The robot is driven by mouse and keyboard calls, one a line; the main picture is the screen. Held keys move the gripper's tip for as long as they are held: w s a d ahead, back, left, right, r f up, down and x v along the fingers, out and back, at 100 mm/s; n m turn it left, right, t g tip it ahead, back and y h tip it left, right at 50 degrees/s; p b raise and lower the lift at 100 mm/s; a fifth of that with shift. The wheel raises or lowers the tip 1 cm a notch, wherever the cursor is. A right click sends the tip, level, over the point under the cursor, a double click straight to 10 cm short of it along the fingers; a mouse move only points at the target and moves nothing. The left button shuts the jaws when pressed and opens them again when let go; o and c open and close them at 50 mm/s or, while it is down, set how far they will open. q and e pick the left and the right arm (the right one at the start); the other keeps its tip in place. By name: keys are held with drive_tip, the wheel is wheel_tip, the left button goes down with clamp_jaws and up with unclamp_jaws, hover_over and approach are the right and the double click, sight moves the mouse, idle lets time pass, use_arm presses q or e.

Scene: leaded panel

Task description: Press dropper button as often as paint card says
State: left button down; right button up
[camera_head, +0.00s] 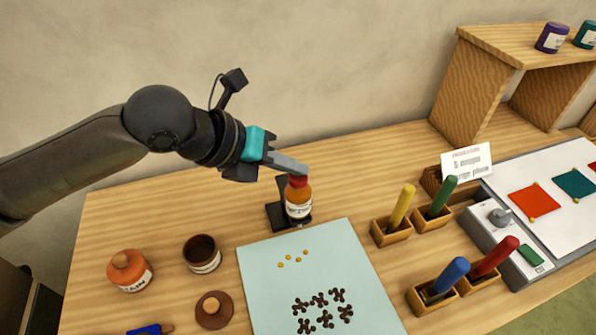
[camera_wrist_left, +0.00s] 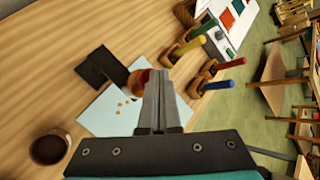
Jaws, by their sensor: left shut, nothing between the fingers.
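The dropper is an orange bottle (camera_head: 298,203) with a pale label and a red button (camera_head: 298,181) on top, standing in a dark holder (camera_head: 275,215). My left gripper (camera_head: 303,170) is shut and empty, its fingertips at the red button; whether they touch or press it I cannot tell. In the left wrist view the shut fingers (camera_wrist_left: 157,75) partly hide the bottle (camera_wrist_left: 137,82). A white paint card (camera_head: 466,161) stands at the back right; its small print is not clearly readable. Several orange drops (camera_head: 291,259) lie on the pale blue sheet (camera_head: 262,285). My right gripper is not in view.
Wooden holders with yellow (camera_head: 402,205), green (camera_head: 441,197), blue (camera_head: 447,275) and red (camera_head: 495,257) sticks stand right of the sheet. Dark brown shapes (camera_head: 321,309) lie on it. An orange jar (camera_head: 129,270), open brown pot (camera_head: 202,254) and brown lid (camera_head: 214,310) are left.

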sight(292, 180)
use_arm(q)
drive_tip(key=shift+f, duration=0.55)
drive_tip(key=shift+r, duration=0.15)
idle(0.5)
drive_tip(key=shift+r+p, duration=1.3)
wheel_tip(292, 180, up, 5)
drive_tip(key=p, duration=0.5)
drive_tip(key=shift+r, duration=0.1)
